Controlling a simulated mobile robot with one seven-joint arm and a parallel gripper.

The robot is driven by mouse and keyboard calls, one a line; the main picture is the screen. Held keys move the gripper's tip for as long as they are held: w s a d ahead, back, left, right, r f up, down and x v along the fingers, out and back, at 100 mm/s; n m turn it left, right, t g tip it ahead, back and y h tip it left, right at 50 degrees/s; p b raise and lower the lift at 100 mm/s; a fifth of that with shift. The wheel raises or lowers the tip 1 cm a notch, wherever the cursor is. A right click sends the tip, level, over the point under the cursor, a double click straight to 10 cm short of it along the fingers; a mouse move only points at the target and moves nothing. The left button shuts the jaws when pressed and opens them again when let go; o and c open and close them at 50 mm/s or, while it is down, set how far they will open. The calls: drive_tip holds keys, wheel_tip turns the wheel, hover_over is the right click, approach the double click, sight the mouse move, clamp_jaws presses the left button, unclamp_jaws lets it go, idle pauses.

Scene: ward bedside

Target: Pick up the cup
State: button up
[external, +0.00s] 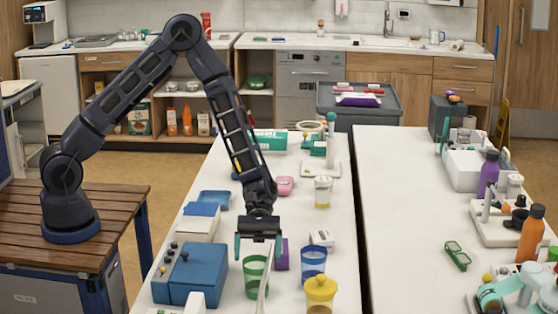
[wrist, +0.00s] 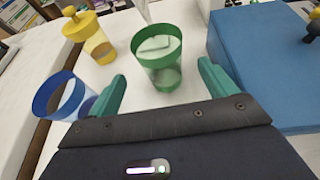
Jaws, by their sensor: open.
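A green see-through cup (external: 256,277) stands upright on the white table, and it also shows in the wrist view (wrist: 160,60). My gripper (external: 258,246) points down above it with its teal fingers apart. In the wrist view my gripper (wrist: 162,75) has one finger to each side of the green cup, with a gap to both; I cannot tell how deep the cup sits between them. A blue cup (external: 313,262) stands to its right, and a yellow lidded cup (external: 320,294) stands nearer the front; they show in the wrist view as blue (wrist: 62,97) and yellow (wrist: 92,38).
A blue box (external: 198,276) stands left of the green cup. A purple item (external: 281,255) is close behind it. A clear container with yellow contents (external: 323,192) stands farther back. A second white table (external: 400,230) lies to the right across a narrow gap.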

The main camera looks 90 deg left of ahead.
sight(256, 285)
drive_tip(key=x, duration=0.7)
drive_tip(key=shift+f, duration=0.3)
drive_tip(key=c, duration=1.1)
